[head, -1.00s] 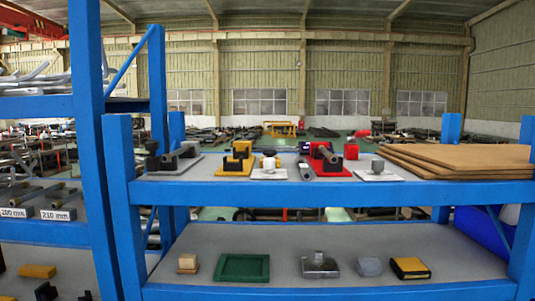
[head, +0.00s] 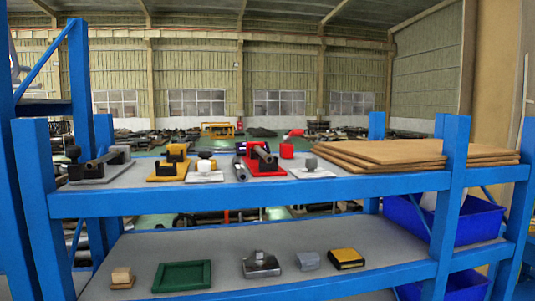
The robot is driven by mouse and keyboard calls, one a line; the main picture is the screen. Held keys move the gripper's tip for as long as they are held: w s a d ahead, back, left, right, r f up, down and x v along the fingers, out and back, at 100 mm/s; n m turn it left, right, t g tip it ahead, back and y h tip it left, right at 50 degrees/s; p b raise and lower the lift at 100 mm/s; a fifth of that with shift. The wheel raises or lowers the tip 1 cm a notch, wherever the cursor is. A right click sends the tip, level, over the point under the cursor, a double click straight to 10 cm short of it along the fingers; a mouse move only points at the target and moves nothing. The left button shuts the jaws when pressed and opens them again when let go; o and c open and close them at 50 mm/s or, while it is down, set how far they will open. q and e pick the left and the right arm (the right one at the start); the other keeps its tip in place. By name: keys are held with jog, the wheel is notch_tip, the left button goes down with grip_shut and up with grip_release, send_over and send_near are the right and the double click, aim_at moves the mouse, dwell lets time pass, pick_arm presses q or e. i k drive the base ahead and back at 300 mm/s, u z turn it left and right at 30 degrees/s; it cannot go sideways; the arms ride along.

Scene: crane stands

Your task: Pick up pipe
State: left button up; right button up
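Several pipes lie on the upper shelf (head: 130,200) of a blue rack in the head view. One grey pipe (head: 105,158) rests on a dark support on a grey plate at the left. Another short pipe (head: 263,155) rests on a red stand (head: 267,170) near the middle. Neither of my grippers is in view.
A yellow stand (head: 168,172) and two white plates hold small parts. Stacked brown boards (head: 385,153) fill the upper shelf's right side. The lower shelf holds a green tray (head: 182,276) and small blocks. Blue posts bound the rack; blue bins (head: 450,218) stand at right.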

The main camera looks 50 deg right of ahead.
aim_at(269, 158)
jog(key=z, duration=0.15)
jog(key=k, duration=1.1)
jog(key=z, duration=1.5)
jog(key=i, duration=1)
jog(key=z, duration=0.1)
